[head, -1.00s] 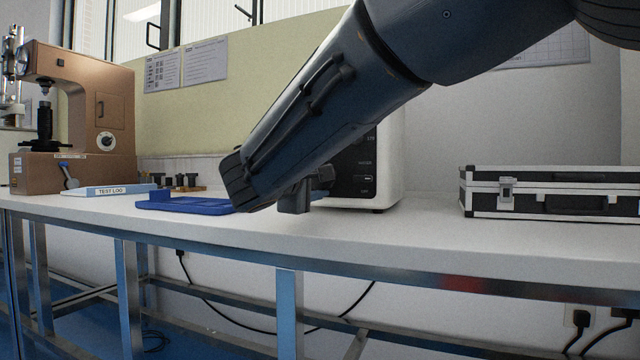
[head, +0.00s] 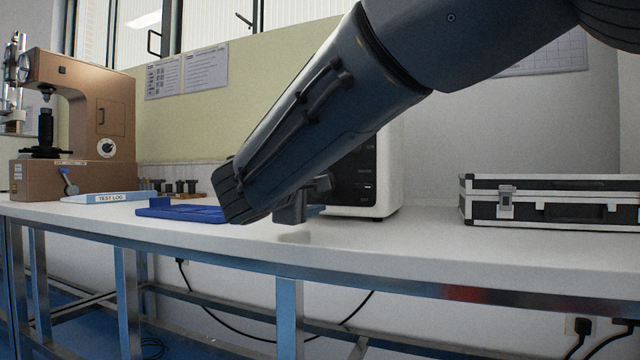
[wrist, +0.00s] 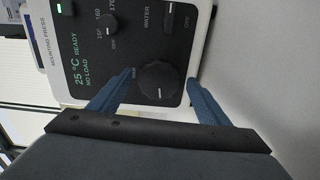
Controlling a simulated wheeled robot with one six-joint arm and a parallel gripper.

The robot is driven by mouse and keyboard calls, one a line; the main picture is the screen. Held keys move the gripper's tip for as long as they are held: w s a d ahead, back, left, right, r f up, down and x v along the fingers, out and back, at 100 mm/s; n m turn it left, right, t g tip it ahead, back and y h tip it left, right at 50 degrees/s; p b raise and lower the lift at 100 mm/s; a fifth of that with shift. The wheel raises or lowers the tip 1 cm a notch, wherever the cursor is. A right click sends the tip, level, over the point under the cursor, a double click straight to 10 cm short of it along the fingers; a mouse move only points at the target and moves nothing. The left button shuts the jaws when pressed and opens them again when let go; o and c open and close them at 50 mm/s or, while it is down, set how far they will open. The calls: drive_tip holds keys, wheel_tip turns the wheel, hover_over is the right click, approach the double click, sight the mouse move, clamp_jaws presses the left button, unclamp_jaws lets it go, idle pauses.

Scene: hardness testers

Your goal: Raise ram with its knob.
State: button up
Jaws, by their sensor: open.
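The mounting press is the white machine (head: 392,170) with a black panel, mostly behind my arm in the head view. In the wrist view its panel (wrist: 95,45) appears turned sideways, with a lit display (wrist: 82,62) reading 25 °C, READY, NO LOAD. The large black round knob (wrist: 158,83) sits at the panel's near edge, with a small label beside it that I cannot read surely. My gripper (wrist: 157,90) is open, its two blue fingers on either side of this knob; I cannot tell whether they touch it. In the head view, my gripper (head: 300,203) is low before the press. The ram is not visible.
A smaller knob (wrist: 107,25) and a WATER switch (wrist: 168,15) share the panel. A blue tray (head: 180,211), test log (head: 110,197) and brown hardness tester (head: 95,120) stand left. A black case (head: 550,202) lies right, with clear white bench between it and the press.

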drive_tip(key=p+v, duration=0.2)
drive_tip(key=v, duration=0.4)
drive_tip(key=shift+s, duration=0.15)
drive_tip(key=shift+r, duration=0.15)
